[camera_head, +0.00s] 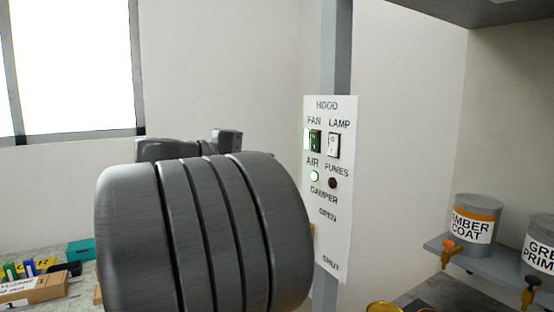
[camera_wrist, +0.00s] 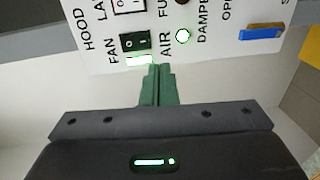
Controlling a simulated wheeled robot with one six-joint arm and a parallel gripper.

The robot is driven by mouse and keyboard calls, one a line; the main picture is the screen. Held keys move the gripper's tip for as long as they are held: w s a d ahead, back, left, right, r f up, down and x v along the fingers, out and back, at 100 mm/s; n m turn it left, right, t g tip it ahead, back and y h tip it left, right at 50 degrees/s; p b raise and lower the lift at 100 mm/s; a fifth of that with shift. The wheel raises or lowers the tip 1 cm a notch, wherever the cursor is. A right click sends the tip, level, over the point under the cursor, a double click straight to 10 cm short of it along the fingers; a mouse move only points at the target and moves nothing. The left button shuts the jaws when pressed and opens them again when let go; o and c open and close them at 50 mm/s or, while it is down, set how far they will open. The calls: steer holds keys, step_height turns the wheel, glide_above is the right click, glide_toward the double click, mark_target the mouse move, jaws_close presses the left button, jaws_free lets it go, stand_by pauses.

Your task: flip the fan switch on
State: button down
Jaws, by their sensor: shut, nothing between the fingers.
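The white HOOD panel (camera_head: 341,228) is on a grey post in the head view. Its dark fan switch (camera_head: 315,141) sits under the word FAN, with a bright green-white patch at its left edge. In the wrist view the fan switch (camera_wrist: 135,41) shows dark, with a bright lit strip along its lower side. My gripper (camera_wrist: 157,67) is shut and empty, its green fingertips just below and right of the switch; I cannot tell whether they touch it. The AIR light (camera_wrist: 183,36) glows green. My gripper is hidden behind my arm in the head view.
The white lamp switch (camera_head: 334,145) is beside the fan switch, above the dark FUMES light (camera_head: 333,183). A blue damper handle (camera_wrist: 261,33) sticks out farther along the panel. Paint cans, one marked AMBER COAT (camera_head: 476,220), stand on a shelf at right.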

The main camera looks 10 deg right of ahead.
steer(key=shift+s+a+f, duration=0.1)
steer(key=shift+s+a, duration=0.2)
steer(key=shift+a, duration=0.45)
steer(key=shift+s+a+f, duration=0.1)
steer(key=shift+s+a, duration=0.15)
steer(key=shift+a, duration=0.5)
